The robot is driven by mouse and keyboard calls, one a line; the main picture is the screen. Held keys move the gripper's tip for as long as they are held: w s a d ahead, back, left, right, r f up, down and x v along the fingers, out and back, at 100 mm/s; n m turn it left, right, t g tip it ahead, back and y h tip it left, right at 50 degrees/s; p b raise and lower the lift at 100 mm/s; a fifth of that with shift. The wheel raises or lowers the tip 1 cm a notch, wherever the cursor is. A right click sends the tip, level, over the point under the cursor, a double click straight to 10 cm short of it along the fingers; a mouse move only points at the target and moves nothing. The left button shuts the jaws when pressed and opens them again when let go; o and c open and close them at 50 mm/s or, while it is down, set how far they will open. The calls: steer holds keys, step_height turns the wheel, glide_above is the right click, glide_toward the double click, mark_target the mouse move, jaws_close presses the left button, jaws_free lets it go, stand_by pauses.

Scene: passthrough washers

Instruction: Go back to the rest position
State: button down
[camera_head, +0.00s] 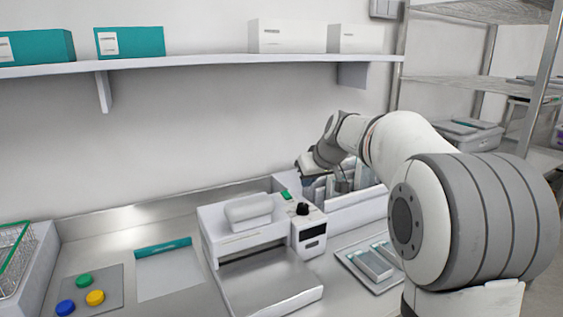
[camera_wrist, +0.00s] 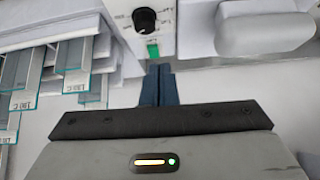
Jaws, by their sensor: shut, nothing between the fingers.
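My gripper (camera_wrist: 158,72) is shut and empty, its two dark blue fingers together in the wrist view. Its tips appear just below a green button (camera_wrist: 153,51) on a white machine (camera_wrist: 185,30); I cannot tell whether they touch it. A black dial (camera_wrist: 145,20) sits above the button. In the head view, my arm reaches in from the right and the gripper end is behind the machine (camera_head: 225,222). The fingertips are hard to make out there. The machine has a pale rounded block (camera_head: 248,210) on top.
Racks of clear panels (camera_wrist: 70,50) stand close left of my gripper in the wrist view. A tray (camera_head: 372,262) lies right of the machine. A wall shelf (camera_head: 200,64) with boxes hangs above. Coloured buttons (camera_head: 84,280) and a wire basket (camera_head: 15,245) are at left.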

steer(key=s+d+f+m+g+h, duration=0.1)
steer(key=s+f, duration=0.3)
steer(key=s, duration=0.8)
steer(key=s+f+m+g+h, duration=0.1)
steer(key=s+f, duration=0.3)
steer(key=s, duration=0.8)
steer(key=s+d+f+m+g+h, duration=0.1)
steer(key=s+f, duration=0.4)
steer(key=s, duration=0.7)
steer(key=shift+d+m+g+p, duration=0.35)
steer(key=shift+m+g, duration=0.25)
steer(key=shift+g, duration=0.1)
